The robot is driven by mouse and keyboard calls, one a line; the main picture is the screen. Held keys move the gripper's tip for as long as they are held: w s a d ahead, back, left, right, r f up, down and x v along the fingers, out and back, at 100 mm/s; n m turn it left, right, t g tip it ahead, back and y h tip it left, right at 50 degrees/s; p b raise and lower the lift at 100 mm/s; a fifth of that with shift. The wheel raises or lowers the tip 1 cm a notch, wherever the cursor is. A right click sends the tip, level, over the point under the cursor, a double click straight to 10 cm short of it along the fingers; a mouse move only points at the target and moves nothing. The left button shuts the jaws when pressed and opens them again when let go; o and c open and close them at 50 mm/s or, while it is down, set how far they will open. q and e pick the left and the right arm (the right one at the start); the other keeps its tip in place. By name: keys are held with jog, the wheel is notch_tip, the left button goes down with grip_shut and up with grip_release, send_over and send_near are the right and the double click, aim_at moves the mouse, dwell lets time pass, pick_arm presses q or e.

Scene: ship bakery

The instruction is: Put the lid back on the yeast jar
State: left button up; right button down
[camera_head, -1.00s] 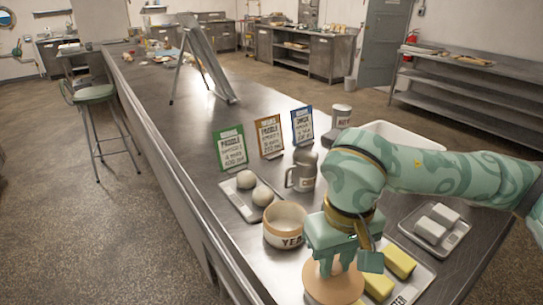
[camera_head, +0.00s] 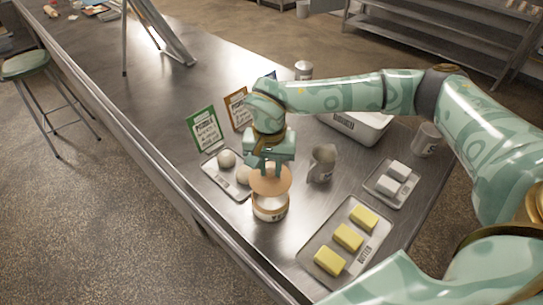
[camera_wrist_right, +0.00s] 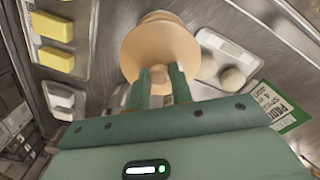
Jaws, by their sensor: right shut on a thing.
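The yeast jar (camera_head: 270,210) is a pale, wide jar with dark lettering, standing upright on the steel counter. The tan round lid (camera_head: 271,183) is in my right gripper (camera_head: 269,168), which is shut on it and points down from above. In the head view the lid is over the jar, slightly toward its back. The jar's pale inside shows below the lid's near edge, so the lid does not look seated. In the right wrist view the lid (camera_wrist_right: 160,45) fills the space past the fingers and hides the jar. My left gripper is out of view.
A tray with dough balls (camera_head: 227,158) is close left of the jar. A butter tray (camera_head: 310,257) is to its right, a metal jug (camera_head: 322,165) behind right. A tray of white blocks (camera_head: 380,198), a cup (camera_head: 427,139), a white bin (camera_head: 360,125) and cards (camera_head: 206,129) stand farther off.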

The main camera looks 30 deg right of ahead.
aim_at(271, 179)
jog(key=shift+f+b, duration=2)
jog(key=shift+f, duration=0.3)
jog(key=shift+f+b, duration=0.45)
jog(key=shift+f, duration=0.5)
jog(key=shift+r+p, duration=0.1)
jog(key=shift+p, duration=0.35)
jog(key=shift+f, duration=0.2)
jog(key=shift+p, duration=0.35)
jog(key=c, duration=0.7)
grip_release()
